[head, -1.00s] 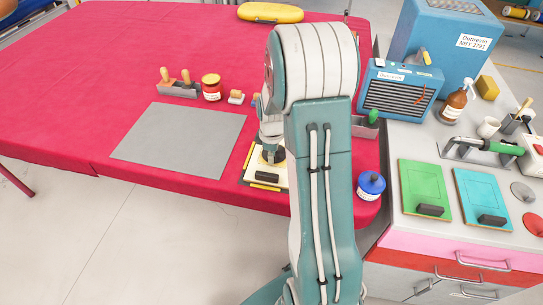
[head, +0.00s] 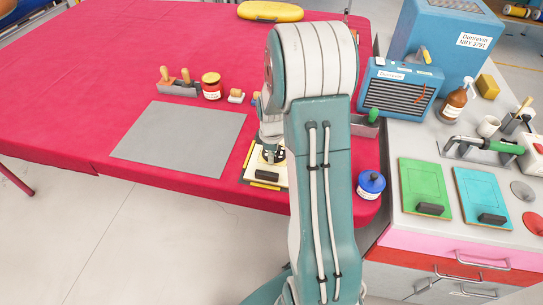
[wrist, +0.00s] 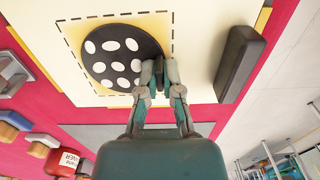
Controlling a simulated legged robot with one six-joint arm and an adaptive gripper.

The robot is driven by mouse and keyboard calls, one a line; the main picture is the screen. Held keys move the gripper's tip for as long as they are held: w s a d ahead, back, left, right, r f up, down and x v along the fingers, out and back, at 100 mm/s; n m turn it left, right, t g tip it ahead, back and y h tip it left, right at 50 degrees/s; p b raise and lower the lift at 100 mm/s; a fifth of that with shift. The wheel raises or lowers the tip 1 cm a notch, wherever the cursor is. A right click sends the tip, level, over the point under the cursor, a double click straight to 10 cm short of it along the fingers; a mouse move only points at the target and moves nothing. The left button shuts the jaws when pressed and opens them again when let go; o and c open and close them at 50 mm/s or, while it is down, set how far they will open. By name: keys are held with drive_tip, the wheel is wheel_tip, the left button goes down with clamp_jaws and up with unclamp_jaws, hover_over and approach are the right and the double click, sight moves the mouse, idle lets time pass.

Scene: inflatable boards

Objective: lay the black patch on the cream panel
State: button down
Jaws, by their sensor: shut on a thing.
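The black patch (wrist: 112,58) is a round disc with several white dots on its face. In the wrist view it appears inside the dashed square outline on the cream panel (wrist: 195,38). My gripper (wrist: 160,76) is shut on the patch's near right edge. Whether the patch touches the panel or hovers just above it, I cannot tell. In the head view the cream panel (head: 249,172) lies at the red table's front edge, partly hidden by my arm. My gripper there (head: 272,157) is over the panel, and the patch is hard to make out.
A black block (wrist: 240,62) sits on the panel beside the gripper. A grey sheet (head: 180,138) lies left of the panel. A blue-lidded pot (head: 371,185) stands right of my arm.

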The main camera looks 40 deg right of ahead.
drive_tip(key=shift+c, duration=1.2)
unclamp_jaws()
drive_tip(key=shift+r, duration=0.1)
drive_tip(key=shift+r, duration=2.95)
